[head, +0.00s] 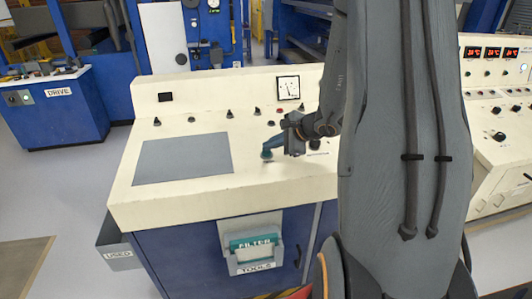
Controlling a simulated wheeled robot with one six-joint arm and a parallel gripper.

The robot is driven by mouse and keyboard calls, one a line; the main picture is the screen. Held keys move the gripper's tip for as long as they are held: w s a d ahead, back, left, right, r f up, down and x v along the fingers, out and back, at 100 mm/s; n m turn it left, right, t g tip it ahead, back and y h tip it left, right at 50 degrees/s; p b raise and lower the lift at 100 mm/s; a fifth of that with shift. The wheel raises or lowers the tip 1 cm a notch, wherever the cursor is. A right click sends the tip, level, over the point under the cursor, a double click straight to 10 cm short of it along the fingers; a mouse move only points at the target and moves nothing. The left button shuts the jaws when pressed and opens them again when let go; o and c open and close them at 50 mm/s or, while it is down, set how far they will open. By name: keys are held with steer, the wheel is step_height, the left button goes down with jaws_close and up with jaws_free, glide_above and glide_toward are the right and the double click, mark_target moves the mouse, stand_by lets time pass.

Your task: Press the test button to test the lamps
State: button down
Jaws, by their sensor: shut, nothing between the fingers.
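The cream sloping control console (205,205) stands in front of me with a row of small knobs and a red lamp or button (280,110) along its upper part. My gripper (267,154) is over the right half of the console, with its teal fingertips shut and empty. The fingertips are at or just above the panel surface; I cannot tell whether they touch it. I cannot make out a test button; it may be hidden under my gripper or behind my arm.
A grey flat plate (183,159) covers the console's left half. An analog meter (288,88) sits at the console's back. A FILTER TOOLS holder (252,256) hangs on the front. A cream panel with red displays (493,52) is right; a blue DRIVE desk (60,115) is left.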

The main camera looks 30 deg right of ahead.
steer(key=shift+f+b, duration=0.5)
steer(key=shift+b, duration=0.05)
stand_by(0.5)
steer(key=shift+r, duration=0.15)
stand_by(0.3)
steer(key=shift+r+p, duration=0.4)
steer(key=shift+r, duration=0.4)
steer(key=r+p, duration=0.1)
steer(key=r, duration=0.2)
steer(key=r+p, duration=0.1)
steer(key=r, duration=0.1)
steer(key=shift+s+a+p, duration=0.1)
steer(key=shift+s+p, duration=0.15)
steer(key=shift+p, duration=0.1)
stand_by(0.5)
